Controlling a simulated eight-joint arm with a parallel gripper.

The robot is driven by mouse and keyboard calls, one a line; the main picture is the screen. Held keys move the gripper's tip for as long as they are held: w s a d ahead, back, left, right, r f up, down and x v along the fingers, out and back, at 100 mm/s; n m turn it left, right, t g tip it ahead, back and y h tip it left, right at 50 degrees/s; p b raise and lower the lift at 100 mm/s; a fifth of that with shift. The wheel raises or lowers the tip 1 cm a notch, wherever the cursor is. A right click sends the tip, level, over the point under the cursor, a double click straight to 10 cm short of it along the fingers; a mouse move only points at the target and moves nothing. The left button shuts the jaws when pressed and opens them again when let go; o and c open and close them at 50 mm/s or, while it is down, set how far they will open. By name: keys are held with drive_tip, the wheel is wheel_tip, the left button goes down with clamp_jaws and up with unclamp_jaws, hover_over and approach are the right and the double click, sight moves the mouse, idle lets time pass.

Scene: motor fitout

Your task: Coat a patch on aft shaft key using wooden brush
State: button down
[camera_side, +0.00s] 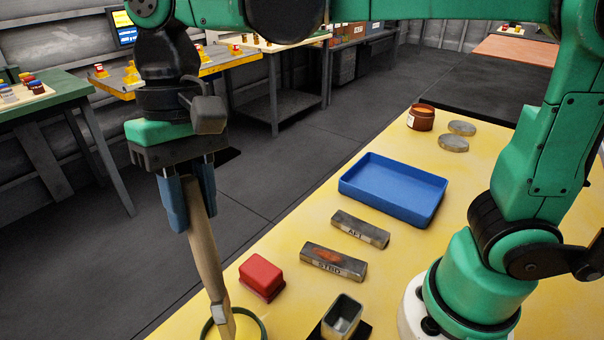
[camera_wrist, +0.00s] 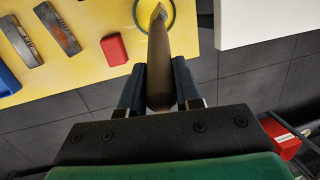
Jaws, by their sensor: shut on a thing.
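My gripper (camera_side: 188,205) is shut on the wooden brush (camera_side: 207,255), which hangs nearly upright, lower end downward. In the wrist view the brush handle (camera_wrist: 158,60) runs between the fingers. The brush's lower end is at a round green-rimmed container (camera_side: 263,322); its bristles are hidden or cut off, and I cannot tell whether they touch inside. The aft shaft key (camera_side: 360,229), a grey bar labelled AFT, lies on the yellow bench, its top plain grey. Beside it lies a similar bar labelled STBD (camera_side: 333,262), with an orange-brown patch on top.
A red block (camera_side: 262,276) sits between the container and the STBD bar. A blue tray (camera_side: 392,189) lies beyond the AFT bar. A grey open square cup (camera_side: 342,317) stands at the front. A brown jar (camera_side: 420,117) and two grey discs (camera_side: 461,128) are at the far end.

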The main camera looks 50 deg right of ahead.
drive_tip(key=shift+s+a+v, duration=0.15)
drive_tip(key=shift+v, duration=0.75)
drive_tip(key=shift+s+a+v, duration=0.15)
drive_tip(key=shift+v, duration=0.75)
drive_tip(key=shift+s+a+v, duration=0.1)
drive_tip(key=shift+a+v, duration=0.05)
drive_tip(key=shift+v, duration=0.75)
drive_tip(key=shift+r, duration=0.1)
drive_tip(key=w+d+f, duration=0.4)
drive_tip(key=d, duration=0.4)
drive_tip(key=w+d+f, duration=0.3)
drive_tip(key=d, duration=0.6)
drive_tip(key=s+d+r+n+h, duration=0.1)
drive_tip(key=s+d+r+h, duration=0.35)
drive_tip(key=d+r, duration=0.35)
drive_tip(key=shift+y, duration=0.25)
drive_tip(key=shift+a+f, duration=0.3)
drive_tip(key=shift+f, duration=0.7)
drive_tip(key=shift+a+f, duration=0.3)
drive_tip(key=shift+f, duration=0.75)
